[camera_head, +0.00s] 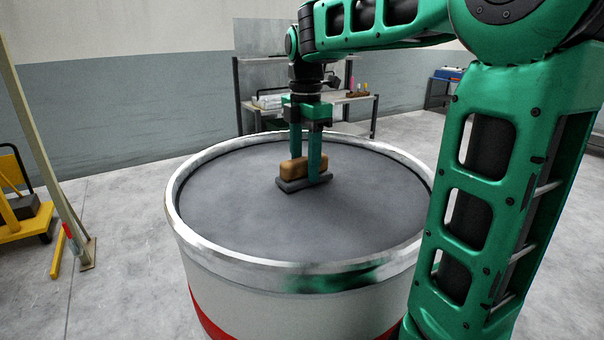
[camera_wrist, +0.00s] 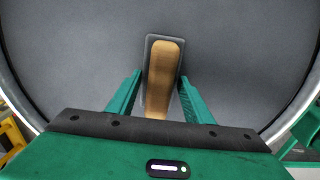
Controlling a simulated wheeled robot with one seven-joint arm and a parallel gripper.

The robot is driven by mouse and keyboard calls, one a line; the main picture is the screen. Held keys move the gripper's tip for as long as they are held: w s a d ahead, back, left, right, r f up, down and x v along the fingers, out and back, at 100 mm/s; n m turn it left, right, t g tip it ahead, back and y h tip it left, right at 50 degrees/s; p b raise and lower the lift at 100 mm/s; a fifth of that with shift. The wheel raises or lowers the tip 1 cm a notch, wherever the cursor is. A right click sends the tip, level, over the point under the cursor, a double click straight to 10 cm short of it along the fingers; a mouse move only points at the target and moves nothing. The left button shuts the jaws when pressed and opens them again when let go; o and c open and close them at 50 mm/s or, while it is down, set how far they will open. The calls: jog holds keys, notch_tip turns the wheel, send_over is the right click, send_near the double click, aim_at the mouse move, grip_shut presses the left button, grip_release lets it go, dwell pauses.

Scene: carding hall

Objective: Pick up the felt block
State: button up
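The felt block (camera_head: 291,169) has a tan wooden-looking top on a dark grey base. It lies on the grey top of a large round drum (camera_head: 238,205). In the wrist view, the block (camera_wrist: 162,75) lies lengthwise between the fingers of my gripper (camera_wrist: 160,78). The fingers are spread, with a gap on the left side; the right fingertip is very close to the block, and I cannot tell whether it touches.
The drum has a raised metal rim (camera_head: 290,266) around its flat top, which is otherwise clear. A shelf bench (camera_head: 350,98) with small items stands behind. A yellow cart (camera_head: 22,222) and a leaning post (camera_head: 45,150) are at the left.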

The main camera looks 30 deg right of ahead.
aim_at(303, 159)
dwell(0.3)
jog(key=shift+r, duration=0.55)
jog(key=r, duration=0.3)
jog(key=shift+s+a+r, duration=0.1)
jog(key=shift+a+r, duration=0.15)
jog(key=shift+a, duration=0.05)
jog(key=s+a+r, duration=0.5)
jog(key=a+r, duration=0.1)
jog(key=a, duration=0.3)
jog(key=shift+s+a+r, duration=0.2)
jog(key=shift+s, duration=0.2)
